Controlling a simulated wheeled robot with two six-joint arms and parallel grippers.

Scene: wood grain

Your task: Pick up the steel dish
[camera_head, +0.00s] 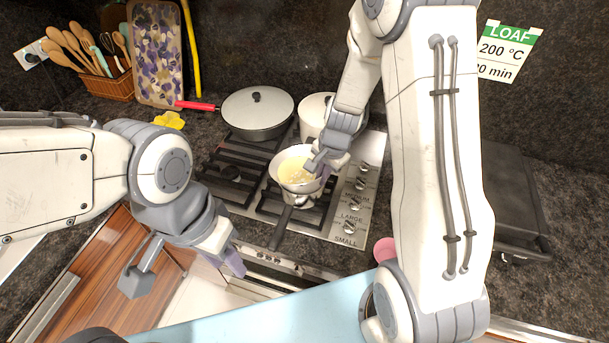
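The steel dish (290,160) is a round metal bowl with pale yellow contents. It sits on top of a small saucepan with a black handle (282,230) on the front of the gas hob. My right gripper (322,168) comes down from above at the dish's right rim. One finger reaches over the inside of the dish and the other is outside the rim. Whether the fingers press on the rim is too small to tell. My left gripper (187,266) is open and empty, in front of the hob at the lower left, fingers wide apart.
A lidded pan (257,112) with a red handle and a cream pot (314,113) stand on the back of the hob. A yellow item (169,120) lies left of it. A pink round thing (384,249) is at the front right. A dark box (515,205) stands at right.

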